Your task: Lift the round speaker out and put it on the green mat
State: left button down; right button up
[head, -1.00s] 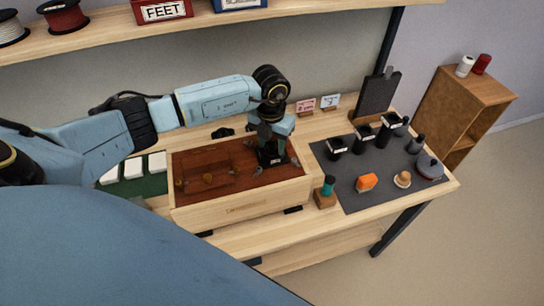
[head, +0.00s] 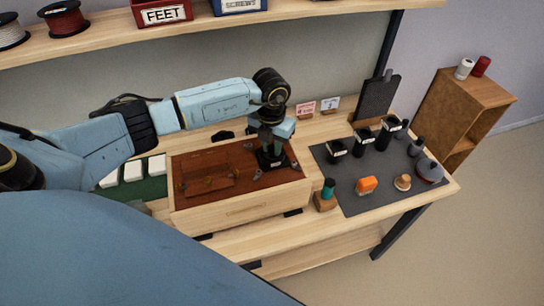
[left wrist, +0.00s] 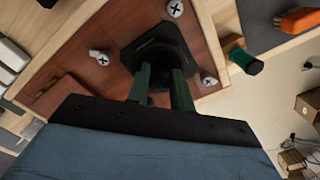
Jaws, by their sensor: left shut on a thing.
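The round speaker (left wrist: 152,42) is black, with a squarish flange. It is at the right end of the reddish-brown panel (head: 205,160) in the pale wooden box (head: 240,207); it also shows dark in the head view (head: 271,160). My left gripper (head: 270,148) points down and is shut on it; its green fingers (left wrist: 160,88) close on the speaker's middle. I cannot tell whether the speaker touches the panel. The green mat (head: 150,188) lies left of the box, partly hidden by my arm. My right gripper is out of view.
White blocks (head: 133,171) lie on the green mat. Several cross-head screws (left wrist: 175,8) surround the speaker. A teal-handled tool (head: 327,189) stands right of the box. A dark mat (head: 355,190) holds black cups, an orange block (head: 367,184) and small parts.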

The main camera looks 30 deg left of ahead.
pick_arm(q)
jog(key=shift+s+d+r+p, duration=0.1)
jog(key=shift+s+r+p, duration=0.05)
jog(key=shift+p, duration=0.6)
jog(key=shift+r+p, duration=1.55)
jog(key=shift+r, duration=0.8)
